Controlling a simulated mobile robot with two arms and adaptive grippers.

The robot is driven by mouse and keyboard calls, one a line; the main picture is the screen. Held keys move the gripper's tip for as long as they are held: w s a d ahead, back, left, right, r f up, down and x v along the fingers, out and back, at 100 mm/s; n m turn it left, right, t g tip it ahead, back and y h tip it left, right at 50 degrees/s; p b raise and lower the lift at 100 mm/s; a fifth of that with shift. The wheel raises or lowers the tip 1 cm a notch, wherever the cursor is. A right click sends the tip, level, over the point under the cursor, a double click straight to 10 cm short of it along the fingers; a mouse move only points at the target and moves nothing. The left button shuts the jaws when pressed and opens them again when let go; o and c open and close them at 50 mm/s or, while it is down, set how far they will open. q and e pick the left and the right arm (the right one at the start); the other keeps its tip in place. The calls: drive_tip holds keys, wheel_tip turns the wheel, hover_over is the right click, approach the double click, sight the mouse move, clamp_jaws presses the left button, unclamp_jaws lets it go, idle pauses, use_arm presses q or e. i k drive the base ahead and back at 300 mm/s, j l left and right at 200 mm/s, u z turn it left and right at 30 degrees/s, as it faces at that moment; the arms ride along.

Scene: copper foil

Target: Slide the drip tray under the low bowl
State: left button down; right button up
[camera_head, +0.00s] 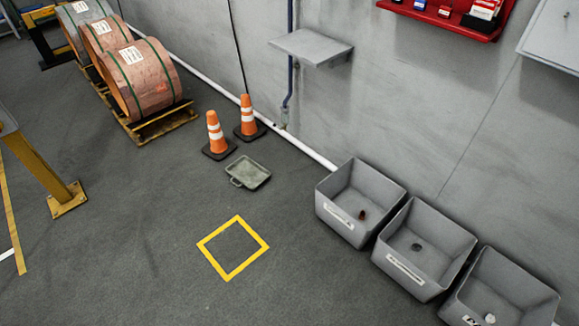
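A shallow grey-green tray (254,171) with a handle loop on its near left side lies flat on the floor, near the middle of the view. It looks like the drip tray. I cannot make out a low bowl for certain. A grey, flat-looking fixture (310,46) juts from the wall above and beyond the tray, with a blue pipe (289,80) running down by it. The floor below this fixture holds no tray. Neither of my grippers shows in the view.
Two orange cones (214,132) (247,115) stand just beyond the tray. A yellow square outline (213,259) marks bare floor nearer me. Three grey bins (323,200) (457,233) (541,306) line the right. Copper coils (143,78) on pallets stand back left. A yellow post (40,170) stands left.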

sight(248, 172)
drive_tip(key=i+j+z, duration=0.25)
drive_tip(key=z, duration=0.15)
drive_tip(key=i+j+z, duration=0.2)
drive_tip(key=j+z, duration=0.2)
drive_tip(key=i+j+z, duration=0.15)
drive_tip(key=j+z, duration=0.2)
drive_tip(key=i+j+z, duration=0.1)
drive_tip(key=j+z, duration=0.7)
drive_tip(key=j, duration=2.15)
